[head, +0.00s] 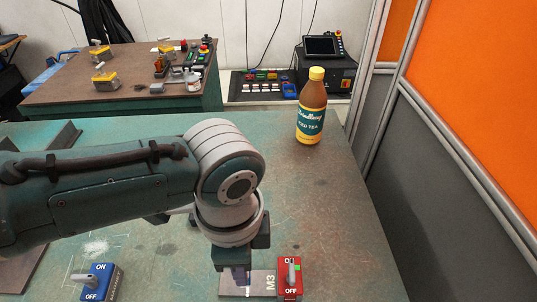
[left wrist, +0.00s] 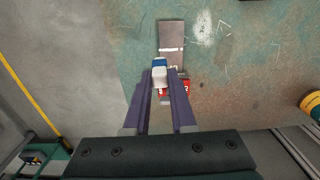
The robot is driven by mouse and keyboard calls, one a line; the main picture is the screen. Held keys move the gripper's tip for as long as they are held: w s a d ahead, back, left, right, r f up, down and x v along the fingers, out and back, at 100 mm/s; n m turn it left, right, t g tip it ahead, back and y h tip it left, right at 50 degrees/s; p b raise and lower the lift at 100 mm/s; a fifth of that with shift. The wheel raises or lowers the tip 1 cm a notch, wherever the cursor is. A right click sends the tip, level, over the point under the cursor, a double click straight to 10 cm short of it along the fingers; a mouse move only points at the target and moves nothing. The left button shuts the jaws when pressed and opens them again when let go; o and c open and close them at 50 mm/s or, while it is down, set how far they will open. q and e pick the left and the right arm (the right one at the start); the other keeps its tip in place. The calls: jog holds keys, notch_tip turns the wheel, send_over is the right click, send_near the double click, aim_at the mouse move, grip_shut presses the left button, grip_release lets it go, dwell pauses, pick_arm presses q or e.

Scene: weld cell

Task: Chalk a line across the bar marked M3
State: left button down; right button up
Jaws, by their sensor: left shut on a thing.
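The bar marked M3 (head: 262,291) lies flat on the green bench, with its label at the right end beside a red ON/OFF switch (head: 290,280). In the left wrist view the bar (left wrist: 171,32) shows a white stripe across it. My left gripper (head: 240,272) points down over the bar. In the left wrist view its purple fingers (left wrist: 162,80) are shut on a small white-and-blue piece (left wrist: 159,72), apparently the chalk. Whether its tip touches the bar I cannot tell. My right gripper is not in view.
A blue ON/OFF switch (head: 101,283) stands at the left front of the bench (head: 345,235). A bottle of iced tea (head: 311,108) stands at the back right. An orange and grey partition (head: 470,80) runs along the right. The bench right of the red switch is clear.

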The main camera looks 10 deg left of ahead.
pick_arm(q)
jog(key=shift+f, duration=0.15)
jog(key=b, duration=0.6)
send_over(248, 290)
jog(key=s, duration=0.1)
notch_tip(248, 290, down, 6)
jog(key=shift+f, duration=0.4)
dwell(0.8)
jog(key=shift+w, duration=0.2)
jog(key=shift+w, duration=0.2)
jog(key=shift+b, duration=0.3)
jog(key=shift+w+a, duration=0.1)
jog(key=shift+w, duration=0.05)
jog(key=shift+w+b, duration=0.3)
jog(key=shift+w, duration=0.1)
